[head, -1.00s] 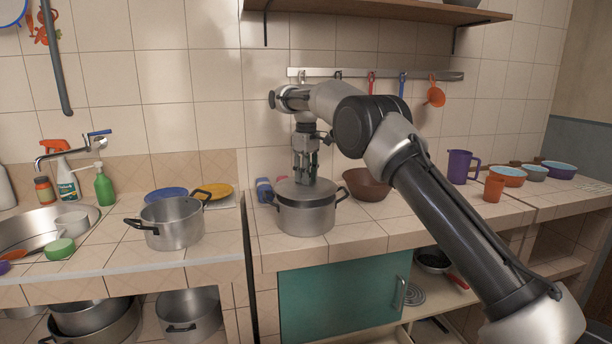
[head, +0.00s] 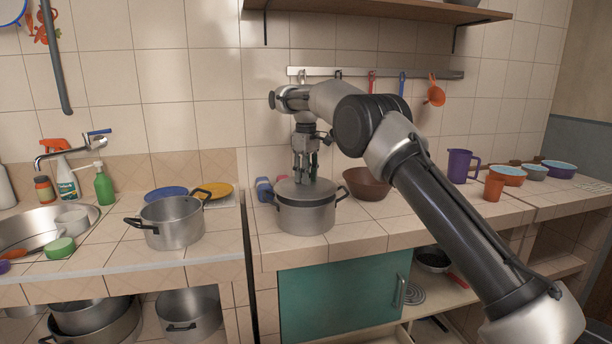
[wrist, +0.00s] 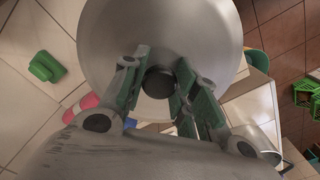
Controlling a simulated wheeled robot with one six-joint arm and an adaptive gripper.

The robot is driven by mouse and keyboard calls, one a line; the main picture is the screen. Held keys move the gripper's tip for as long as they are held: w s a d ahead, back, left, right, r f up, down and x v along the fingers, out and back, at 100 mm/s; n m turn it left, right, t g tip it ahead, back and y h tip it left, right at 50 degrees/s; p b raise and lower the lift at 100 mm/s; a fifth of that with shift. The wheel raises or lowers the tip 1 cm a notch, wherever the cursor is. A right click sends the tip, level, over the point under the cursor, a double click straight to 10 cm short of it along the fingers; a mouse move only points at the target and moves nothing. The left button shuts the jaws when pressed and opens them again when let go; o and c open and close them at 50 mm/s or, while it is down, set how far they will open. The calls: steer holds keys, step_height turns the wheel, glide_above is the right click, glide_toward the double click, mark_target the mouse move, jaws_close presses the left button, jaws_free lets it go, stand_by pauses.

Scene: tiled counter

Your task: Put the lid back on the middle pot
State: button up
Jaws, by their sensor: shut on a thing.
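A steel pot (head: 306,218) with two dark handles stands on the middle counter. A round grey lid (head: 290,186) lies level over its rim; I cannot tell whether a small gap is left between them. In the wrist view the lid (wrist: 205,40) shows from above with its black knob (wrist: 158,84) between my fingers. My gripper (head: 305,178) points straight down and is shut on the knob; in the wrist view my gripper (wrist: 158,78) has a finger on each side of it. Another steel pot (head: 170,228) stands open, without a lid, on the left counter.
A brown bowl (head: 366,186) stands close right of the lidded pot. Blue and pink items (head: 264,188) lie behind its left side. Blue (head: 164,193) and yellow (head: 221,190) plates lie behind the open pot. A purple jug (head: 460,167) and orange cup (head: 493,189) stand farther right.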

stand_by(0.3)
steer(key=o, duration=1.6)
steer(key=shift+o, duration=0.2)
steer(key=shift+r, duration=3.5)
steer(key=shift+c, duration=0.2)
jaws_close()
steer(key=shift+f, duration=0.1)
